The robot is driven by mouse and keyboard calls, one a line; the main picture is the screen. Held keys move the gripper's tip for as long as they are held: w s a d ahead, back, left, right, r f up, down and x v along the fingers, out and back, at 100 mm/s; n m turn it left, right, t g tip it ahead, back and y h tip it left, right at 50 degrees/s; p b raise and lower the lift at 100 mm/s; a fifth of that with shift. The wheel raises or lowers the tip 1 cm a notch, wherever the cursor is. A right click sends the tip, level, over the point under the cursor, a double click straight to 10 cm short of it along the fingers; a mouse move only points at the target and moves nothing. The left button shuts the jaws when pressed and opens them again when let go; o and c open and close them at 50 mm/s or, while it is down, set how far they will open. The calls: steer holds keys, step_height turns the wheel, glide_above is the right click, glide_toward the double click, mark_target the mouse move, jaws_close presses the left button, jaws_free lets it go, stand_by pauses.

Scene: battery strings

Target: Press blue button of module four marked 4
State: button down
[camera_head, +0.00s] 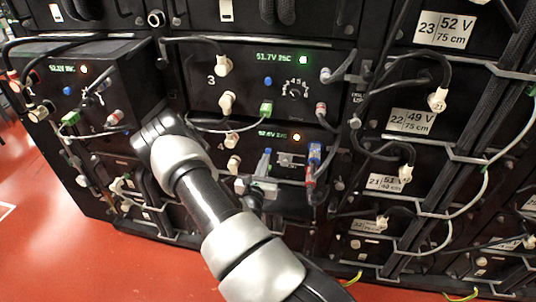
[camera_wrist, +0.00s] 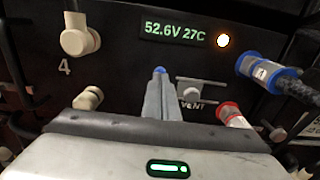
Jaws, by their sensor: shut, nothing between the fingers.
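Module four is the black panel with the white mark 4 (camera_wrist: 64,67) and a green display (camera_wrist: 172,29) reading 52.6V 27C, with an orange light (camera_wrist: 223,41). In the head view its display (camera_head: 272,134) sits below the module marked 3 (camera_head: 211,81). My gripper (camera_wrist: 162,82) is shut and empty, its fingers pointing at the panel below the display. The blue button (camera_wrist: 160,70) shows just at the fingertips, its lower part hidden by them. I cannot tell whether they touch. In the head view my gripper (camera_head: 265,158) is in front of module four, partly beside my arm.
White plugs (camera_wrist: 81,41) stick out left of the button. A blue-collared cable plug (camera_wrist: 268,73) and a red-collared one (camera_wrist: 232,114) are at right. Module 3's blue button (camera_head: 268,81) is above. Cables hang across the racks. Red floor (camera_head: 140,262) is open at left.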

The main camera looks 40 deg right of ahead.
steer(key=shift+x, duration=1.15)
stand_by(0.4)
steer(key=p+v, duration=0.1)
steer(key=v, duration=0.7)
steer(key=shift+p, duration=0.3)
steer(key=shift+r, duration=0.1)
stand_by(0.4)
step_height(320, 180, up, 10)
steer(key=s+d+m+g+h+p, duration=0.2)
steer(key=m+g+h, duration=0.1)
steer(key=m, duration=0.2)
steer(key=s+a+r+m+g+y+p, duration=0.3)
steer(key=s+r+m+g, duration=0.8)
steer(key=s+r+m, duration=0.4)
steer(key=s+a+r+m+t+y+p, duration=0.1)
steer(key=a+r+y, duration=0.3)
steer(key=a, duration=0.4)
steer(key=s+a+r+m+t+y+p, duration=0.1)
steer(key=a+r+m+t+y+p, duration=0.2)
steer(key=a+r, duration=0.4)
steer(key=s+a+r+m+t+y+p, duration=0.1)
steer(key=a+r+t+y, duration=0.3)
steer(key=a, duration=0.7)
step_height(320, 180, up, 2)
steer(key=s+m+y, duration=0.1)
steer(key=y, duration=0.1)
steer(key=shift+a+r+y+p, duration=0.15)
steer(key=shift+a+y+p, duration=0.05)
steer(key=shift+y+p, duration=0.2)
